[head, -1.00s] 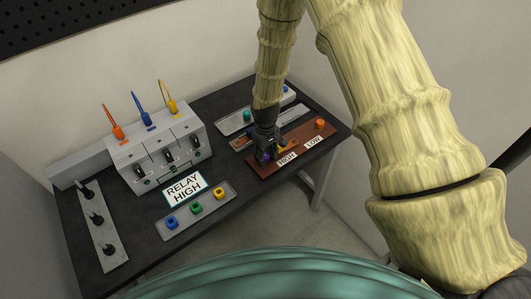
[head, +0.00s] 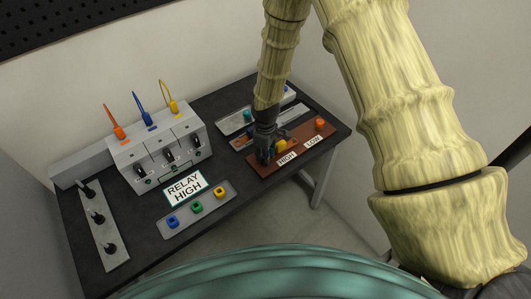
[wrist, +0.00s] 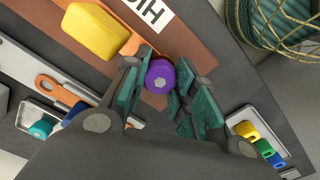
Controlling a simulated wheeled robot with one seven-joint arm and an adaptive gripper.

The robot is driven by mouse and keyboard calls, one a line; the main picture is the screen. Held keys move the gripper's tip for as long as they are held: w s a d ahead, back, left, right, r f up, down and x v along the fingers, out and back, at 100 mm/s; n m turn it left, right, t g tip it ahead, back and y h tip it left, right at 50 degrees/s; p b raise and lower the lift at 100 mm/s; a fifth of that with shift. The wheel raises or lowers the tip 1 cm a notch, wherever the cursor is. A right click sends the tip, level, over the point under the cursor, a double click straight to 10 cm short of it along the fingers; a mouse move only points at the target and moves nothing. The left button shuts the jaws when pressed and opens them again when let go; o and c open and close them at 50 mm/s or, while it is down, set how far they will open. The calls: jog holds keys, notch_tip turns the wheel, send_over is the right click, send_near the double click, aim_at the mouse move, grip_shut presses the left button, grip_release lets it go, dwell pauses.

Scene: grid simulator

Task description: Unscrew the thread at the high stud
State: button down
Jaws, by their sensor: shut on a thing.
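My gripper (head: 264,158) is at the left part of the brown board (head: 290,162), beside the HIGH label (head: 287,159). In the wrist view a purple round piece (wrist: 159,77) with a hexagonal centre sits between the teal finger pads, and the gripper is shut on it. The fingers hide the purple piece in the head view. The stud under it cannot be seen. A yellow block (wrist: 96,32) is on the board close to the fingers, next to the HIGH label. An orange piece (head: 319,124) stands at the board's LOW end (head: 313,142).
A front tray (head: 182,230) holds blue, green and yellow pieces, beside the RELAY HIGH sign (head: 185,188). A rear tray (head: 233,124) holds a teal piece.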

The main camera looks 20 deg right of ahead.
jog(key=n+p, duration=0.1)
jog(key=n, duration=0.4)
dwell(0.3)
jog(key=shift+r+n+p, duration=0.15)
jog(key=shift+n+p, duration=0.25)
jog(key=shift+n, duration=0.5)
jog(key=n, duration=0.3)
jog(key=shift+n+p, duration=0.3)
jog(key=shift+p, duration=0.1)
